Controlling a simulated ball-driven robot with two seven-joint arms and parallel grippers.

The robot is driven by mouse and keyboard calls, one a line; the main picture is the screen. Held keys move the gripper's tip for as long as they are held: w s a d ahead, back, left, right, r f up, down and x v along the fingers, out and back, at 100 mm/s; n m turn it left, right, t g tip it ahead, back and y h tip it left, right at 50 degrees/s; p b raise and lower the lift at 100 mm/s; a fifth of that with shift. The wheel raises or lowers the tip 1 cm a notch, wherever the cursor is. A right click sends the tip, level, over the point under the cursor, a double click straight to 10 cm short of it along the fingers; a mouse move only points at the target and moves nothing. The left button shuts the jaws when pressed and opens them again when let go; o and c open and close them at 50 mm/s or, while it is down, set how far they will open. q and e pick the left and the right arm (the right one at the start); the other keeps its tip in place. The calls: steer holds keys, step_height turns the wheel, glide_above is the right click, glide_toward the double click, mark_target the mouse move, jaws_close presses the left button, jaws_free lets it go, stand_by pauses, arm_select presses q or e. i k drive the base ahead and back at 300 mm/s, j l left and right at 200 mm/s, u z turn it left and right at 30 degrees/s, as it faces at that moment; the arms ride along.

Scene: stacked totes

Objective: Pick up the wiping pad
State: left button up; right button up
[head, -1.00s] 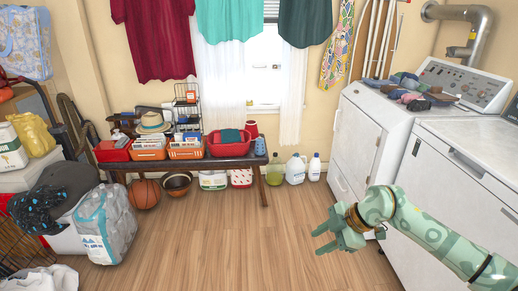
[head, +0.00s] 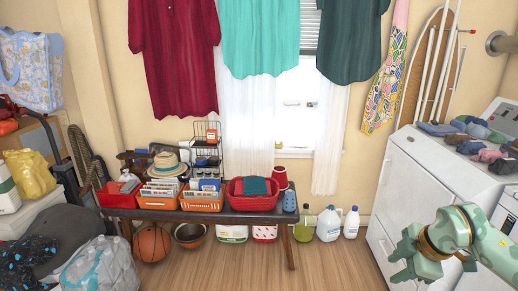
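I cannot surely pick out the wiping pad. A folded dark teal cloth (head: 257,186) lies in a red tub (head: 250,203) on the right part of the dark bench (head: 160,214); it may be the pad, but it is too small to tell. My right gripper (head: 393,267) is at the lower right, in front of the white washer (head: 405,185). Its fingers are apart with nothing between them. It is well to the right of the tub and nearer to me. My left gripper is out of view.
Orange baskets (head: 202,203), a straw hat (head: 166,164) and a blue spotted bottle (head: 289,201) stand on the bench. A basketball (head: 152,243) and jugs (head: 329,224) are on the floor. Bags (head: 100,268) crowd the left. Bare wooden floor (head: 240,272) lies before the bench.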

mark_target(278, 144)
steer(key=i, duration=2.7)
steer(key=i+u, duration=0.2)
steer(key=i, duration=0.25)
steer(key=i+l+u, duration=0.15)
steer(key=i, duration=0.3)
